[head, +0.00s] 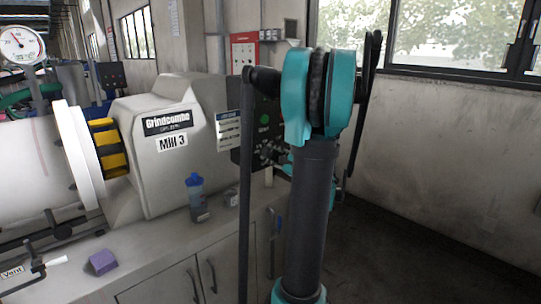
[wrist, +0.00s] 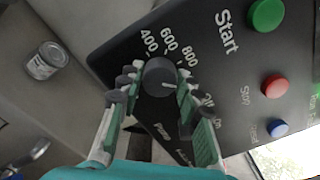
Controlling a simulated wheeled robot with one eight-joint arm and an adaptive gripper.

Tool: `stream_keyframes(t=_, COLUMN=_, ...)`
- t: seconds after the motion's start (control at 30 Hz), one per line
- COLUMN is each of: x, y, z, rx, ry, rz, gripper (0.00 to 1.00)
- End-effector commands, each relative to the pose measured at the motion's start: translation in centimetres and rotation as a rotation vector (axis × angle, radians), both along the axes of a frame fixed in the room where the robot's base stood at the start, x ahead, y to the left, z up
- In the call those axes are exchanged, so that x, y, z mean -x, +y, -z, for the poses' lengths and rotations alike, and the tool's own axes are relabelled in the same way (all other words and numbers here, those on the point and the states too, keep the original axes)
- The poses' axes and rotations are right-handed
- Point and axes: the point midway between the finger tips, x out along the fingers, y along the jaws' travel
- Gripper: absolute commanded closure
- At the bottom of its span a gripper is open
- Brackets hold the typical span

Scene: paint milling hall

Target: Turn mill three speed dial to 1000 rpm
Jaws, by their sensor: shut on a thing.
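The speed dial (wrist: 159,74) is a dark round knob on the black control panel (wrist: 130,50) in the wrist view. My gripper (wrist: 157,82) is shut on it, one finger on each side. A white mark on the dial points to the right, towards the right finger. The numbers 400, 600 and 800 show around its upper side. The right finger covers part of the scale beyond 800, so I cannot read the number at the mark. In the head view the panel (head: 264,107) stands at the end of Mill 3 (head: 190,110), partly hidden by my arm.
A green Start button (wrist: 266,15), a red Stop button (wrist: 274,86) and a blue button (wrist: 277,128) sit right of the dial. A blue-capped bottle (head: 195,190) and a purple block (head: 103,262) stand on the bench. The floor at the right is clear.

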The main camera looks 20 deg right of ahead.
Motion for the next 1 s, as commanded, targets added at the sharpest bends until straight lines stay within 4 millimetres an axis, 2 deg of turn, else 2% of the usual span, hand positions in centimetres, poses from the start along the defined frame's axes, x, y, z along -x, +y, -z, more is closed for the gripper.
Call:
stream_keyframes(t=0.63, x=0.08, y=-0.02, z=0.11, rx=-0.041, ry=0.019, rz=0.001, gripper=0.95)
stream_keyframes(t=0.67, x=0.08, y=-0.02, z=0.11, rx=-0.041, ry=0.019, rz=0.001, gripper=0.62)
stream_keyframes(t=0.7, x=0.07, y=-0.01, z=0.11, rx=-0.041, ry=0.018, rz=0.002, gripper=0.57)
stream_keyframes(t=0.8, x=0.05, y=-0.01, z=0.08, rx=-0.042, ry=0.017, rz=0.001, gripper=0.45)
stream_keyframes(t=1.0, x=0.03, y=-0.01, z=0.05, rx=-0.043, ry=0.017, rz=0.0, gripper=0.44)
